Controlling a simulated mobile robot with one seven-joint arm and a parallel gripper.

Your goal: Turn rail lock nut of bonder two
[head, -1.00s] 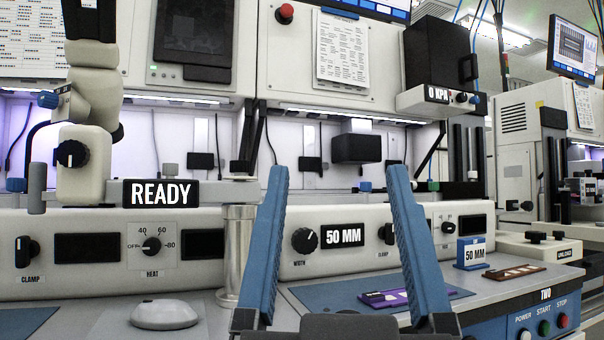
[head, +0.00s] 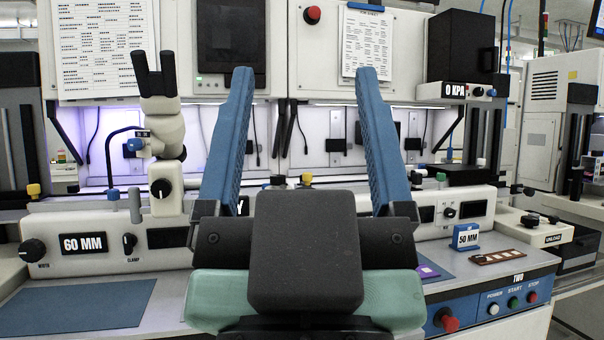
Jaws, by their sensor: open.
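My gripper (head: 305,78) is raised in front of the camera, its two blue fingers wide apart with nothing between them. Bonder two's front panel, marked TWO (head: 518,278), is at the right. Its work deck and the left part of its control strip are hidden behind my gripper and wrist. I cannot tell which of these, if any, is the rail lock nut. My fingers appear nearer than the rail.
A bonder at the left has a 60 MM display (head: 83,243) and a microscope (head: 165,130). A red knob (head: 446,320) protrudes at bonder two's front. A blue mat (head: 75,306) lies clear at left.

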